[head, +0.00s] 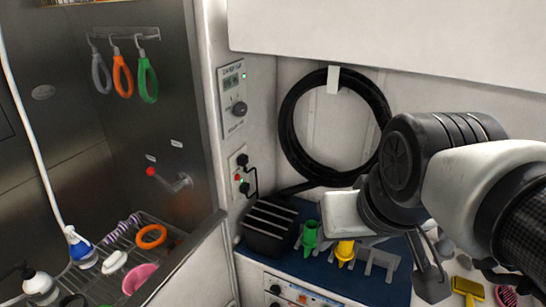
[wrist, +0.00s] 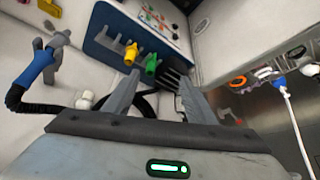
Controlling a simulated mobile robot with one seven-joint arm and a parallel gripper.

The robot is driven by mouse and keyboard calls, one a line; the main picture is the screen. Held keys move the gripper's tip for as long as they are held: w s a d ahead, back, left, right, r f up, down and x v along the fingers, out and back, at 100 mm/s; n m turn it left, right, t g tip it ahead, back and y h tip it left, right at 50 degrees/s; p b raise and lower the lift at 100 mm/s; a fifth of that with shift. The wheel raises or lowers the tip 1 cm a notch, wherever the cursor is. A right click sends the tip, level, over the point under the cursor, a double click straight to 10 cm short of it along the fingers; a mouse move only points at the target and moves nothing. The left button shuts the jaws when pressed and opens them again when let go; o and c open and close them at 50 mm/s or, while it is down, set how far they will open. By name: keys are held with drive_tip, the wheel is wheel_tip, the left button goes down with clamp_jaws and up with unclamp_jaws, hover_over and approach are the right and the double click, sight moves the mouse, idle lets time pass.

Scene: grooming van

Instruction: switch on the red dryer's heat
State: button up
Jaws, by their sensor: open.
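I see no dryer with a clearly red body in either view. A front panel with dark knobs (head: 290,293) shows at the bottom of the head view, below the blue counter mat; it is cut off by the frame. A panel with small red marks (wrist: 165,20) shows at the top of the wrist view. Its labels are too small to read. My gripper (wrist: 158,82) is open and empty, its two grey fingers apart, with the green nozzle beyond them. In the head view my arm reaches in from the right and hides the fingers.
A green nozzle (head: 310,237) and a yellow nozzle (head: 345,252) stand on the blue mat (head: 375,287) beside a black slotted box (head: 270,228). A dial panel (head: 234,100) is on the wall. A coiled black hose (head: 290,120) hangs behind. The wire-rack tub is left.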

drive_tip(key=shift+s+r, duration=0.1)
drive_tip(key=shift+s, duration=0.35)
drive_tip(key=shift+c, duration=0.4)
drive_tip(key=shift+s, duration=0.1)
drive_tip(key=c, duration=0.3)
drive_tip(key=shift+n+g, duration=0.6)
drive_tip(key=shift+g, duration=0.2)
drive_tip(key=x, duration=0.1)
drive_tip(key=b+x, duration=0.1)
drive_tip(key=x, duration=0.1)
drive_tip(key=b+x, duration=0.1)
drive_tip(key=x, duration=0.1)
drive_tip(key=shift+a+f, duration=0.25)
drive_tip(key=shift+a, duration=0.1)
clamp_jaws()
drive_tip(key=w+a+f+n+t+h+b, duration=0.2)
drive_tip(key=f+n+b, duration=0.4)
drive_tip(key=f, duration=1.5)
drive_tip(key=w+a+f+n+t+h+b, duration=0.2)
drive_tip(key=f+n+b, duration=0.5)
drive_tip(key=f+n, duration=0.6)
drive_tip(key=w+a+f+n+t+h+b, duration=0.2)
drive_tip(key=f+n, duration=0.7)
drive_tip(key=f, duration=2.1)
drive_tip(key=a+t+h+b, duration=0.2)
drive_tip(key=t+b, duration=0.2)
drive_tip(key=b, duration=0.1)
drive_tip(key=shift+a+f+n, duration=0.15)
drive_tip(key=shift+f+n, duration=0.1)
drive_tip(key=shift+n, duration=0.15)
